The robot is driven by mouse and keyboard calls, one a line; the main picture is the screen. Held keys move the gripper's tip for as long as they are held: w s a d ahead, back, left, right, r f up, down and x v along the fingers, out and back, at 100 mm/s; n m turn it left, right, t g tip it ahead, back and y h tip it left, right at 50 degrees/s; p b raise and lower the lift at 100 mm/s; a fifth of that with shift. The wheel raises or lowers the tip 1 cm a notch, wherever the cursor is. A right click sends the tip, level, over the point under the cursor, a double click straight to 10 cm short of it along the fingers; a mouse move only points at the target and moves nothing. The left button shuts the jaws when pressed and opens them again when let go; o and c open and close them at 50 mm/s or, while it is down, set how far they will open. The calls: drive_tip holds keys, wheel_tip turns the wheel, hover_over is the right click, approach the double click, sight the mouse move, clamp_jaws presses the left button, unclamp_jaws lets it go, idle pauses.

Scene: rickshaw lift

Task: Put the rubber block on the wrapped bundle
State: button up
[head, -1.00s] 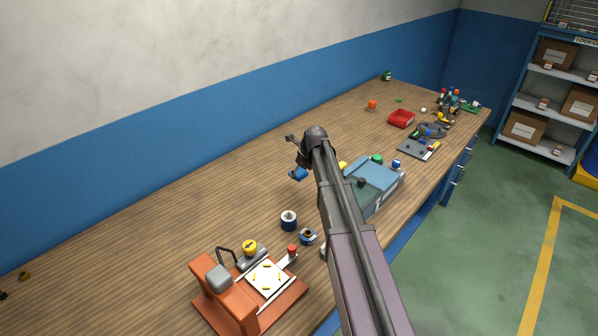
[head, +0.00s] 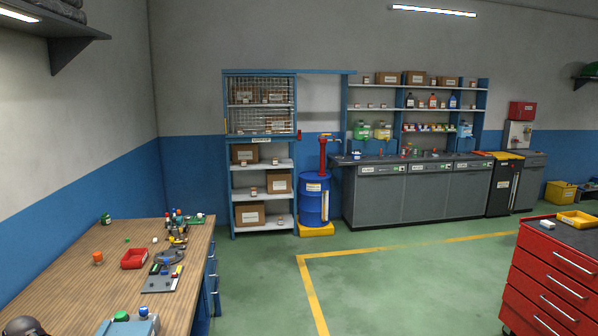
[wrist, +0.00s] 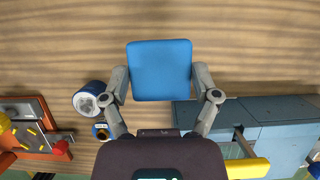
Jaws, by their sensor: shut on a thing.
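A blue block (wrist: 160,70), square with rounded corners, is held in my gripper (wrist: 160,80) in the wrist view; I take it for the rubber block. The two grey fingers close on its left and right sides. It is over the wooden bench, at a height I cannot tell. In the head view the gripper and block are out of frame; only a dark part of my arm shows at the bottom left corner. I cannot pick out the wrapped bundle in either view.
The bench (head: 95,275) carries a red bin (head: 134,258), an orange piece (head: 98,258) and a grey plate (head: 162,278). A blue-grey case (wrist: 285,110) is right of the block in the wrist view.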

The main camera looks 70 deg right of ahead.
wheel_tip(320, 180, up, 12)
drive_tip(key=p, duration=1.1)
drive_tip(key=shift+f, duration=0.15)
